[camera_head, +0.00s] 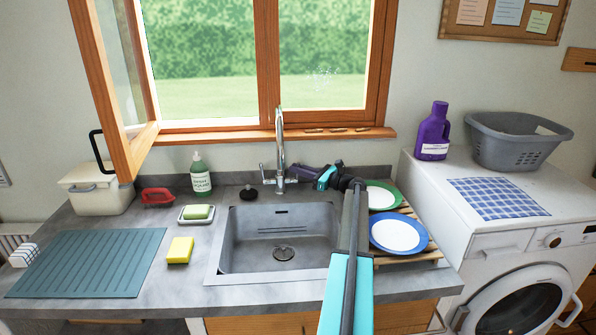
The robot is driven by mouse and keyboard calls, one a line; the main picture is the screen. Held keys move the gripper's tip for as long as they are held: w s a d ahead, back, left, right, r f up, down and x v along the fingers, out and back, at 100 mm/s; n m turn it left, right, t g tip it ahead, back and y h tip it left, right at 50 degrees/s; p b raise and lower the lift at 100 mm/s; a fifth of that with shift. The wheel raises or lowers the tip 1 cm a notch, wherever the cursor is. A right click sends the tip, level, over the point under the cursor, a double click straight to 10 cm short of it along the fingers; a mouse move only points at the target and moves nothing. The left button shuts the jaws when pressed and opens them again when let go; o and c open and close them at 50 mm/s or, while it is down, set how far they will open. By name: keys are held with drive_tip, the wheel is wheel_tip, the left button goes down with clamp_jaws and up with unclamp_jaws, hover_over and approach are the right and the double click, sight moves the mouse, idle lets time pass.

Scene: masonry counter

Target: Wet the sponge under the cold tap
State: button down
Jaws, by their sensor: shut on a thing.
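A yellow sponge (180,250) lies on the counter left of the sink. The chrome tap (281,150) stands behind the sink (224,245), with a lever on its left side (264,172). I see no water running, and the basin looks empty. My gripper (297,172) reaches in from the right at the tap's base. Its dark fingers appear shut on the tap's right-hand handle, which they mostly hide. I cannot tell which side is cold.
A green block (197,212) lies on a white dish, with a soap bottle (200,174) and red brush (157,196) behind. A black stopper (248,192) stands behind the sink. Green-rimmed (380,196) and blue-rimmed plates (398,234) lie right. An open window leaf (125,95) overhangs the left.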

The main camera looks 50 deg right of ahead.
drive_tip(key=c, duration=1.8)
unclamp_jaws()
drive_tip(key=shift+s, duration=0.15)
drive_tip(key=b+v, duration=0.3)
drive_tip(key=v, duration=0.7)
drive_tip(key=shift+s+d+f, duration=0.1)
drive_tip(key=shift+s+d, duration=0.1)
drive_tip(key=shift+s, duration=0.15)
drive_tip(key=shift+s+d, duration=0.1)
drive_tip(key=shift+s, duration=0.4)
drive_tip(key=shift+c, duration=0.6)
